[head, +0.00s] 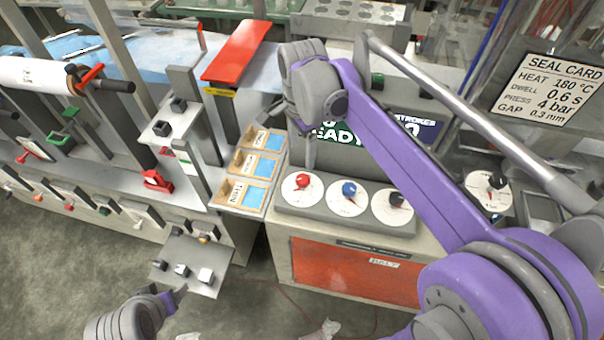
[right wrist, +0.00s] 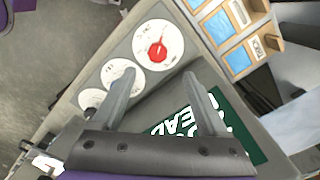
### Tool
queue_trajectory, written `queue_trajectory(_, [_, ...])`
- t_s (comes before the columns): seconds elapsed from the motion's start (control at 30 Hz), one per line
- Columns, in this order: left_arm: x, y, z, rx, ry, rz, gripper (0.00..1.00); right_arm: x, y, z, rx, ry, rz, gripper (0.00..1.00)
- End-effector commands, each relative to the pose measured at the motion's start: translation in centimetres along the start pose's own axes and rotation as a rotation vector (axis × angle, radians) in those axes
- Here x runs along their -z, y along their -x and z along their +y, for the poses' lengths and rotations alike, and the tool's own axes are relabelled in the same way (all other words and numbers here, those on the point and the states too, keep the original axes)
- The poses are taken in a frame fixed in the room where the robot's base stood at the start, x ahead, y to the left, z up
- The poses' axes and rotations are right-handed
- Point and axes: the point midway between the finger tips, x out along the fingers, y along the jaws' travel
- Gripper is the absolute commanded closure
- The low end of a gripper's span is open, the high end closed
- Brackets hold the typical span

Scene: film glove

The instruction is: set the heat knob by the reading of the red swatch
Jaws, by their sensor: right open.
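A grey console carries three white dials with a red knob (head: 303,181), a blue knob (head: 349,188) and a black knob (head: 396,199). The dial lettering is too small to read. The red knob also shows in the right wrist view (right wrist: 157,52). My right gripper (right wrist: 162,82) is open and empty, above the console and apart from the red knob. I cannot make out a red swatch; the tray (head: 232,204) beside the console shows blue squares.
A green READY screen (head: 339,134) stands behind the dials, partly hidden by my right arm. A red plate (head: 238,51) rises behind the tray. A small plate with cubes (head: 192,266) is at lower left. Another dial with a black knob (head: 497,181) is at right.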

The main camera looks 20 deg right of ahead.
Motion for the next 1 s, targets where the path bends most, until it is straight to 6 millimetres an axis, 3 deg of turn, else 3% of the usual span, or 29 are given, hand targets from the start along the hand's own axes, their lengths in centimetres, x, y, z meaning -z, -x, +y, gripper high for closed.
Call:
queue_trajectory(0.3, [-0.5, -0.4, 0.0, 0.0, 0.0, -0.004, 0.26, 0.0, -6.0, 0.1, 0.001, 0.003, 0.0, 0.24])
queue_trajectory(0.5, [-0.7, -0.6, 0.0, 0.0, 0.0, -0.006, 0.26, 0.0, -8.8, 0.1, 0.001, 0.004, 0.0, 0.24])
queue_trajectory(0.93, [-0.7, -0.6, 0.0, 0.0, 0.0, -0.006, 0.26, 0.0, -9.9, 0.1, 0.002, 0.004, 0.001, 0.24])
queue_trajectory(1.0, [-0.7, -0.6, 0.0, 0.0, 0.0, -0.006, 0.26, 0.0, -9.8, 0.1, 0.002, 0.004, 0.001, 0.35])
